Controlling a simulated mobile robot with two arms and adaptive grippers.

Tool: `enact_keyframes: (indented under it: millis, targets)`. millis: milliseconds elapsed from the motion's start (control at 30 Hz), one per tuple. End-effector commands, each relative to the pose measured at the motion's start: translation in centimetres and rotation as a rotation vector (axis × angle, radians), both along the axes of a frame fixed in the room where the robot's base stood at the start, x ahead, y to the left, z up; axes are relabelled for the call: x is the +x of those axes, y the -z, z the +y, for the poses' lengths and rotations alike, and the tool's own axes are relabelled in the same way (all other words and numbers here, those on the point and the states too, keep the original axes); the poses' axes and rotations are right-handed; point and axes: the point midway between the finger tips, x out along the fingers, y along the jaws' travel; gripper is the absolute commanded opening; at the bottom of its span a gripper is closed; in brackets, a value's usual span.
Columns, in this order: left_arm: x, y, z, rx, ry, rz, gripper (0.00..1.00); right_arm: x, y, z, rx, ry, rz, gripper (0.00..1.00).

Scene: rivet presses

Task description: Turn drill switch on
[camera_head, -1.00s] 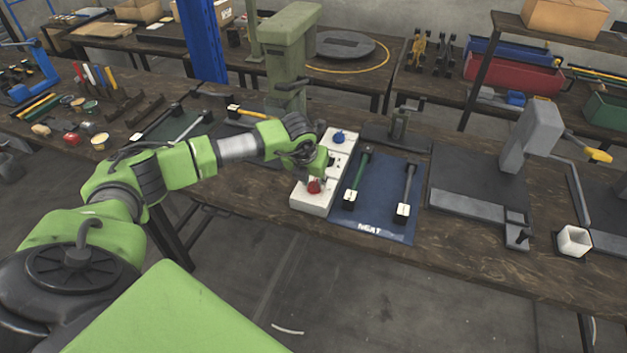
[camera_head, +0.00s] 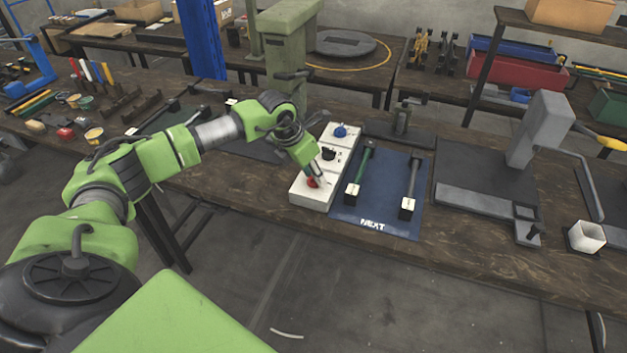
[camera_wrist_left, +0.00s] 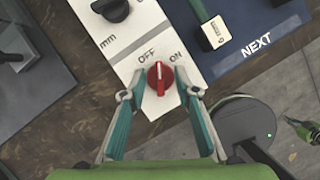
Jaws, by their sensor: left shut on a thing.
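The red switch knob (camera_head: 312,182) is on the near end of a white control panel (camera_head: 311,196), and it also shows in the left wrist view (camera_wrist_left: 159,78). The words OFF and ON are printed above it. The white mark on the knob points up in the wrist view, between the two words. My left gripper (camera_head: 320,180) is at the knob, with its teal fingers (camera_wrist_left: 158,88) on either side, shut on it. The fingertips' exact contact is hard to see. My right gripper is not seen in the head view.
The panel also has a black knob (camera_head: 328,153) and a blue knob (camera_head: 340,131). Right of it is a blue NEXT mat (camera_head: 383,205) with green-handled and grey-handled tools. A grey press (camera_head: 540,130) stands farther right. A green press column (camera_head: 290,55) stands behind.

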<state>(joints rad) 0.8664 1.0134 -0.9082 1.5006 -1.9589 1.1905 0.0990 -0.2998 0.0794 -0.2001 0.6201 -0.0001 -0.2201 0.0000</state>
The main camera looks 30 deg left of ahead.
Motion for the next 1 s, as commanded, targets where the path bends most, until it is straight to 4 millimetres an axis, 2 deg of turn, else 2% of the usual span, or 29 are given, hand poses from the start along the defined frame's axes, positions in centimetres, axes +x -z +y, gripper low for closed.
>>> enact_keyframes:
  millis: [33, 400, 700, 1000]
  targets:
    - [0.1, 0.4, 0.1, 0.0, 0.042, -0.002, 0.07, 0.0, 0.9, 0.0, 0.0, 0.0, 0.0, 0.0]
    - [0.2, 0.2, 0.3, -0.001, 0.386, -0.001, 0.07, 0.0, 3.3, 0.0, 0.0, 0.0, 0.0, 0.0]
    - [0.3, 0.1, 0.3, 0.0, 0.6, -0.001, 0.07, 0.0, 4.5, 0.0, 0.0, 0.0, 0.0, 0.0]
    - [0.3, 0.0, 0.4, 0.0, 0.707, -0.001, 0.07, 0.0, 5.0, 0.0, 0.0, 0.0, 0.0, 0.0]
